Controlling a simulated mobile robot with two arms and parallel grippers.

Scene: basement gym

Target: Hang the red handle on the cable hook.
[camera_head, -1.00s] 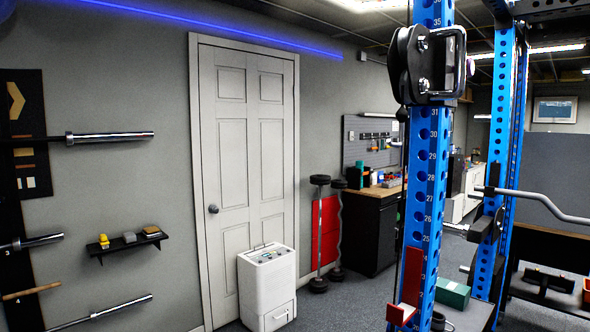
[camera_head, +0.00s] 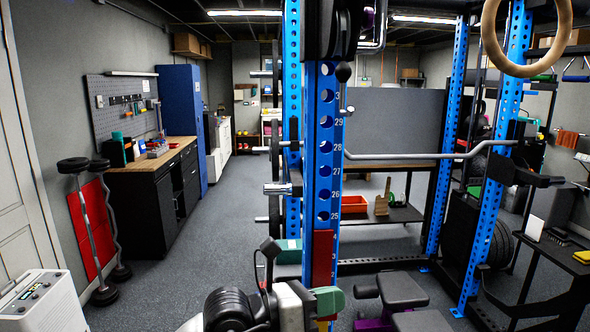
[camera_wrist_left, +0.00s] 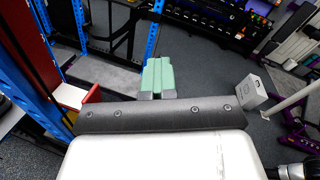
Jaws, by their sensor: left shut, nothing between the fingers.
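A small silver hook (camera_head: 347,110) hangs below a black ball stop (camera_head: 343,73) in front of the blue numbered upright, under the dark pulley. I take it for the cable hook, and it looks empty. I cannot make out a red handle for certain in either view. My left gripper (camera_head: 329,300) is low in the head view, well below the hook. Its green fingers also show in the left wrist view (camera_wrist_left: 158,77), close together with nothing between them. My right gripper is not in view.
A red bracket (camera_head: 323,258) sits on the blue upright (camera_head: 323,150), close to my left gripper. A curved bar (camera_head: 420,155) reaches right from the rack. A wooden ring (camera_head: 527,65) hangs at upper right. Open floor lies left, before the workbench (camera_head: 155,160).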

